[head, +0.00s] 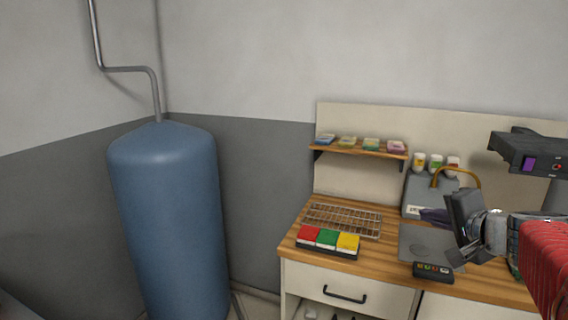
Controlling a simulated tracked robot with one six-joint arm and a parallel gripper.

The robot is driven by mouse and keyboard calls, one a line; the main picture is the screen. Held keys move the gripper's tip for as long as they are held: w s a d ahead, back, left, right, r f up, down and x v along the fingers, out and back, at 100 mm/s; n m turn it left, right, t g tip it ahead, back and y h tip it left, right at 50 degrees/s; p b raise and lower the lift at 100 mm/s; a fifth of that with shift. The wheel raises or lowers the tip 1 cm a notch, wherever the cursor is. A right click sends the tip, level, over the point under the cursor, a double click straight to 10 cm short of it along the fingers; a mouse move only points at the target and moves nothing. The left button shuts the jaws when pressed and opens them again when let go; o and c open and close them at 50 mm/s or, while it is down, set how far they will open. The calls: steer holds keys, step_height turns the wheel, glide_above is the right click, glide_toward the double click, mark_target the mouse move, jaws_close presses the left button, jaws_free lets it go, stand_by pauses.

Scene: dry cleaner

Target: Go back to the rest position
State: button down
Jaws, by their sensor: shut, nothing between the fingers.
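My gripper (455,222) is at the right of the head view, in front of the workbench. Its dark fingers point left, and it is shut and empty. It hangs above the grey mat (412,240) on the wooden bench top (293,240). A dark purple item (430,215) shows just behind the fingers; I cannot tell what it is. My red arm link comes in from the right edge.
A tall blue tank (168,220) stands left of the bench. On the bench are a wire rack (343,219), a tray of red, green and yellow blocks (328,240) and a small control box (433,272). A shelf (358,150) and a dark device (530,152) are behind.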

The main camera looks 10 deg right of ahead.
steer(key=s+a+f+n+g+y, duration=0.2)
steer(key=s+a+f+n, duration=0.15)
steer(key=a, duration=0.65)
steer(key=s+a+f+n+g+y, duration=0.1)
steer(key=s+a+f+n+g, duration=0.3)
steer(key=a, duration=0.6)
steer(key=s+a+f+n+g+h, duration=0.1)
steer(key=s+a+f+n, duration=0.1)
steer(key=s, duration=0.4)
steer(key=s+a+f+n+h, duration=0.1)
steer(key=s+a+f+n, duration=0.2)
steer(key=s+f+n, duration=0.1)
steer(key=shift+s+a+f+n+g+h, duration=0.3)
steer(key=shift+s+a+f+n+g, duration=0.1)
steer(key=shift+s+n, duration=0.5)
steer(key=shift+a, duration=0.1)
